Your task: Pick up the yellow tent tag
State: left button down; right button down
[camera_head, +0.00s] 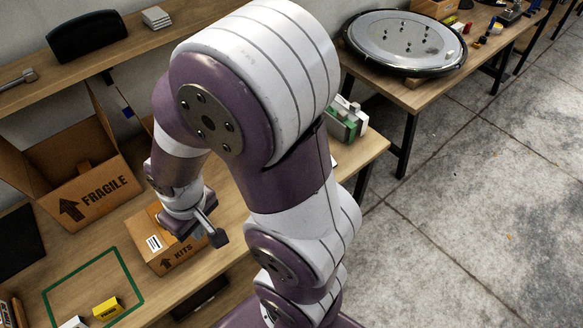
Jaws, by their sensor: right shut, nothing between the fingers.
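The yellow tent tag (108,309) stands on the wooden table at the lower left, near the lower edge of a green outlined rectangle (132,277). It has dark marks on its face. My right gripper (216,236) is shut and empty. In the picture it is beside and partly in front of the box marked KITS, up and to the right of the tag and well apart from it. My right arm fills the middle of the view and hides part of the table. My left gripper is not in view.
A white piece (73,322) is left of the tag, cut by the frame edge. The KITS box (163,264) and an open FRAGILE box (92,192) stand behind. A round grey disc (405,42) lies on another table.

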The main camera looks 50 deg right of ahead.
aim_at(104, 312)
jog(key=z, duration=2.25)
jog(key=u, duration=2.7)
jog(key=i+j+z, duration=0.15)
jog(key=j+z, duration=0.25)
jog(key=i+j+z, duration=0.1)
jog(key=z, duration=0.3)
jog(key=j+z, duration=0.45)
jog(key=z, duration=0.7)
